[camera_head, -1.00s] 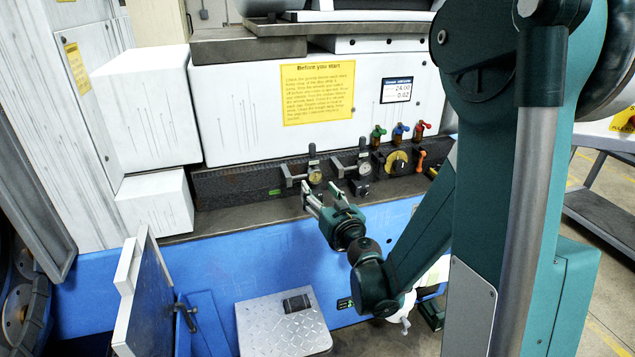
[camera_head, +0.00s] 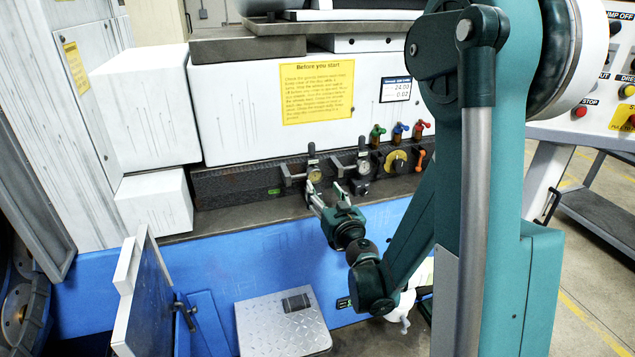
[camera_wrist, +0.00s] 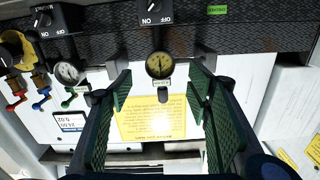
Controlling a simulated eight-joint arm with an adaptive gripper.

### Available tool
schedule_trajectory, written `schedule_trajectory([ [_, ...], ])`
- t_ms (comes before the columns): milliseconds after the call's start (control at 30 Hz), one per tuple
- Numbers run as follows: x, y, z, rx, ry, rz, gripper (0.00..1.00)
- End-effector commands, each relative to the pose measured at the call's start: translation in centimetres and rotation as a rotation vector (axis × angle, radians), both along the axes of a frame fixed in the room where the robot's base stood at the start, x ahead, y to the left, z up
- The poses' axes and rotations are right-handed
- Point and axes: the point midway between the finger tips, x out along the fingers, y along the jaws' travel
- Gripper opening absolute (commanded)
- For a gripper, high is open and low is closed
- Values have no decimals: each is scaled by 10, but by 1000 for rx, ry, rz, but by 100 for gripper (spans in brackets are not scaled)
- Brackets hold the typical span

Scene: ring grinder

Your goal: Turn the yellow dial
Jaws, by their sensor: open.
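The yellow dial (camera_head: 397,161) is a round yellow plate with a dark knob, set in the dark control strip on the machine's front. It also shows, cut off, at the left edge of the wrist view (camera_wrist: 9,50). My gripper (camera_head: 326,192) is open and empty, to the left of the dial and apart from it. In the wrist view my open fingers (camera_wrist: 161,82) frame a small yellow-faced gauge (camera_wrist: 159,65) on an ON/OFF lever, not the dial.
Two gauge levers (camera_head: 314,172) stand left of the dial. Green, blue and red valve handles (camera_head: 399,132) sit just above it, and an orange handle (camera_head: 419,157) is close on its right. A narrow ledge (camera_head: 250,216) runs below the strip.

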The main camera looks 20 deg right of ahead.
Motion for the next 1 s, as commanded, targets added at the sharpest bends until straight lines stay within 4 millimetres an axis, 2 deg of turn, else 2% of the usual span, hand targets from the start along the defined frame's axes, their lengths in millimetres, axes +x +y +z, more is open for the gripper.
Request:
schedule_trajectory([
  [500,57,0,-1,0,0,0,50],
  [700,66,0,0,0,0,0,50],
  [967,66,0,0,0,0,0,50],
  [1000,66,0,0,0,0,0,47],
])
